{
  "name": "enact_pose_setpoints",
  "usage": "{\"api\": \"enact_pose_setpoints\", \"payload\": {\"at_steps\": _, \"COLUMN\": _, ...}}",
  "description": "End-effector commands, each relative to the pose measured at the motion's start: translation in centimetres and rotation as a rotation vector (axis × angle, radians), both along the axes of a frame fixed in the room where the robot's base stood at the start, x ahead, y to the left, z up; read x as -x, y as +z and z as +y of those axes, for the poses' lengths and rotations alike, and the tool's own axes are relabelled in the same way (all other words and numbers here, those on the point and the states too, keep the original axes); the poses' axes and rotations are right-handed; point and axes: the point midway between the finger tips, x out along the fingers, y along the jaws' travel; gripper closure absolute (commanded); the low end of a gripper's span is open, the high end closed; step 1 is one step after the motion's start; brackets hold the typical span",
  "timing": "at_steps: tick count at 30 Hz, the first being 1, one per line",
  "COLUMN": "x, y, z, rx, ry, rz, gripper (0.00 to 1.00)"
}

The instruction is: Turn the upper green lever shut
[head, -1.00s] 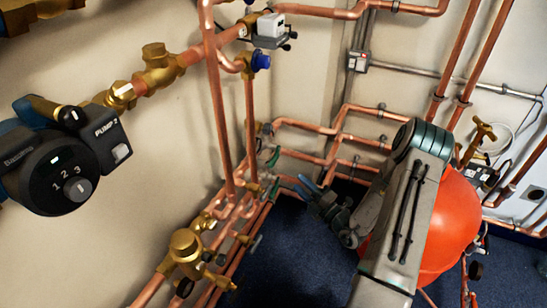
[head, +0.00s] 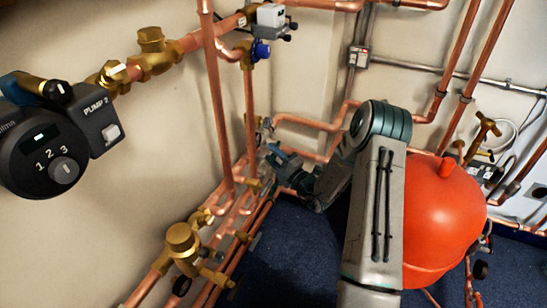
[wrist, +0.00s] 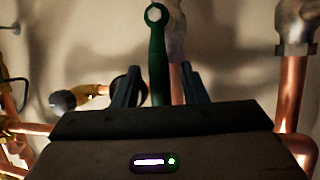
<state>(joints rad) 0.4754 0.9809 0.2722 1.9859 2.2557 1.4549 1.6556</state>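A green lever (wrist: 157,60) with a ring-shaped end stands upright in the wrist view. My gripper (wrist: 160,72) is open, with one dark finger on each side of the lever. A gap shows between each finger and the lever. In the head view my gripper (head: 268,158) is at the copper pipes near the wall, and the lever cannot be made out there behind it. The lever's lower part is hidden by the gripper body in the wrist view.
Vertical copper pipes (head: 218,110) stand just left of my gripper. A red tank (head: 440,220) is close to the right of my arm. Brass valves (head: 183,245) and a pump (head: 45,150) are to the left. Blue floor (head: 290,265) lies below.

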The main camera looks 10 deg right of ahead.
Motion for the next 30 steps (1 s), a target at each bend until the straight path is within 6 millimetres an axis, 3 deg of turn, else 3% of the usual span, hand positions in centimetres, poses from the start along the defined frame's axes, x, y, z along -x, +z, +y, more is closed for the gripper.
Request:
{"api": "enact_pose_setpoints", "payload": {"at_steps": 5, "x": 0.0, "y": 0.0, "z": 0.0, "rx": 0.000, "ry": 0.000, "rz": 0.000, "gripper": 0.61}}
{"api": "enact_pose_setpoints", "payload": {"at_steps": 9, "x": 0.0, "y": 0.0, "z": 0.0, "rx": 0.001, "ry": 0.000, "rz": 0.001, "gripper": 0.97}}
{"api": "enact_pose_setpoints", "payload": {"at_steps": 10, "x": 0.0, "y": 0.0, "z": 0.0, "rx": 0.000, "ry": 0.000, "rz": 0.000, "gripper": 1.00}}
{"api": "enact_pose_setpoints", "payload": {"at_steps": 20, "x": 0.0, "y": 0.4, "z": 0.0, "rx": -0.013, "ry": 0.000, "rz": 0.018, "gripper": 1.00}}
{"api": "enact_pose_setpoints", "payload": {"at_steps": 30, "x": 0.0, "y": 2.0, "z": -0.2, "rx": -0.105, "ry": -0.002, "rz": 0.144, "gripper": 1.00}}
